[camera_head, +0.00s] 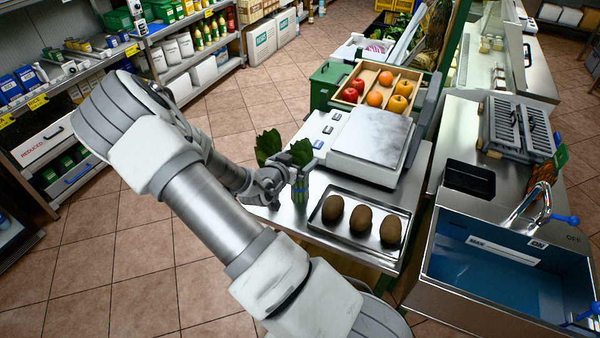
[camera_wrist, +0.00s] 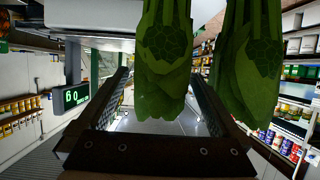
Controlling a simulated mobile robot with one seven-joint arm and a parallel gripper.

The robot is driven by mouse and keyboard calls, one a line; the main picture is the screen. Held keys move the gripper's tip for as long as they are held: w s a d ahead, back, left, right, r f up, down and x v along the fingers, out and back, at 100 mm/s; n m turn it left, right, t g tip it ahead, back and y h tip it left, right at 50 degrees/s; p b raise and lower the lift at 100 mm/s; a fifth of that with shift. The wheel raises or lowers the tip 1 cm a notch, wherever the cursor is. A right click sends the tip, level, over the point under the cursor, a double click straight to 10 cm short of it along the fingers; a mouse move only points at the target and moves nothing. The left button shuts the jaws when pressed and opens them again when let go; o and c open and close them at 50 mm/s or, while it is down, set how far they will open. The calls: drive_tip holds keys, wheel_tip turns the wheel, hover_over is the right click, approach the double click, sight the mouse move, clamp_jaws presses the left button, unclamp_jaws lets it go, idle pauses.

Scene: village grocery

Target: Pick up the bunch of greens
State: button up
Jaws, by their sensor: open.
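The bunch of greens (camera_head: 300,190) stands on the steel counter left of a tray, with pale stalks and dark leaves on top. A blue band shows around its stalks. More dark leaves (camera_head: 268,146) show behind my gripper (camera_head: 282,178); I cannot tell whether they belong to the same bunch. My gripper is beside the stalks, below the leaves. In the wrist view, its two fingers (camera_wrist: 160,75) are apart, and one leafy clump (camera_wrist: 164,60) shows between them in the picture. A second clump (camera_wrist: 247,65) is to the right. Contact with the stalks cannot be told.
A metal tray (camera_head: 325,224) with three brown, kiwi-like fruits lies close on the right. A scale (camera_head: 372,135) stands behind, with a divided wooden fruit box (camera_head: 350,96) beyond it. A sink (camera_head: 500,275) is at right. Open tiled floor lies left of the counter.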

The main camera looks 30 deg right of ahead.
drive_tip(key=shift+x, duration=0.9)
drive_tip(key=shift+c, duration=0.3)
clamp_jaws()
